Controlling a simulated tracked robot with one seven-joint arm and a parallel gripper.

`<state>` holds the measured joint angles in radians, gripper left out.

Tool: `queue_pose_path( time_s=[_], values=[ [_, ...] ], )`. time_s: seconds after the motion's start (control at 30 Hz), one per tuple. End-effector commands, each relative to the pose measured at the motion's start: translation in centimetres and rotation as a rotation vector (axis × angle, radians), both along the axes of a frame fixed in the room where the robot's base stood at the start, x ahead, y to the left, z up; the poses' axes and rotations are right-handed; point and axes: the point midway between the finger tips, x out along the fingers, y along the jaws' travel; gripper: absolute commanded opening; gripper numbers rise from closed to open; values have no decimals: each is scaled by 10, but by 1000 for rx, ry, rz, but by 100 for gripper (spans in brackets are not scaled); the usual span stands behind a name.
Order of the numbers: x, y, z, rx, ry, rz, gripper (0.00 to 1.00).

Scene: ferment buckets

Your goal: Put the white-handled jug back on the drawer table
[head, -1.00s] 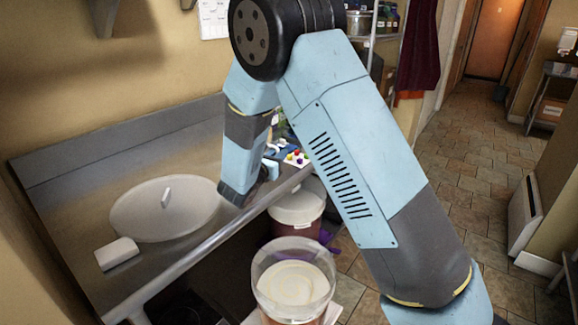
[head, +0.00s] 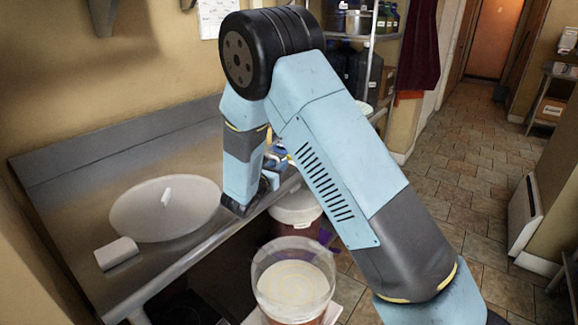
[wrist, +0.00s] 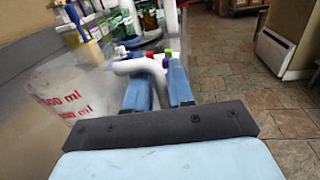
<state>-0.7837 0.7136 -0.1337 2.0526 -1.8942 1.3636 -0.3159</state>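The white-handled jug (wrist: 72,102) shows in the wrist view as a clear body with red millilitre marks, left of my gripper (wrist: 160,80). Its white handle (wrist: 142,67) curves over to the right and runs down between the two blue fingers, which are closed about it. Whether the jug's base touches a surface cannot be seen. In the head view my own arm hides the jug and most of the gripper. I cannot tell which surface is the drawer table.
Bottles (wrist: 88,22) and coloured caps (wrist: 168,54) lie ahead. Tiled floor is clear at right.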

Motion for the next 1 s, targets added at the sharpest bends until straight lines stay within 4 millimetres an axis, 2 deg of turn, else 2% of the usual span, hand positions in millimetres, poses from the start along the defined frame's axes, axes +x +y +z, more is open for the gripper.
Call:
queue_pose_path(
  time_s=[0.03,0.2,0.53,0.67,1.0],
  values=[
    [0,0,0,0,0,0,28],
    [0,0,0,0,0,0,42],
    [-3,3,2,0,0,2,42],
    [-18,11,2,1,2,3,42],
    [-74,43,2,0,1,4,42]
  ],
)
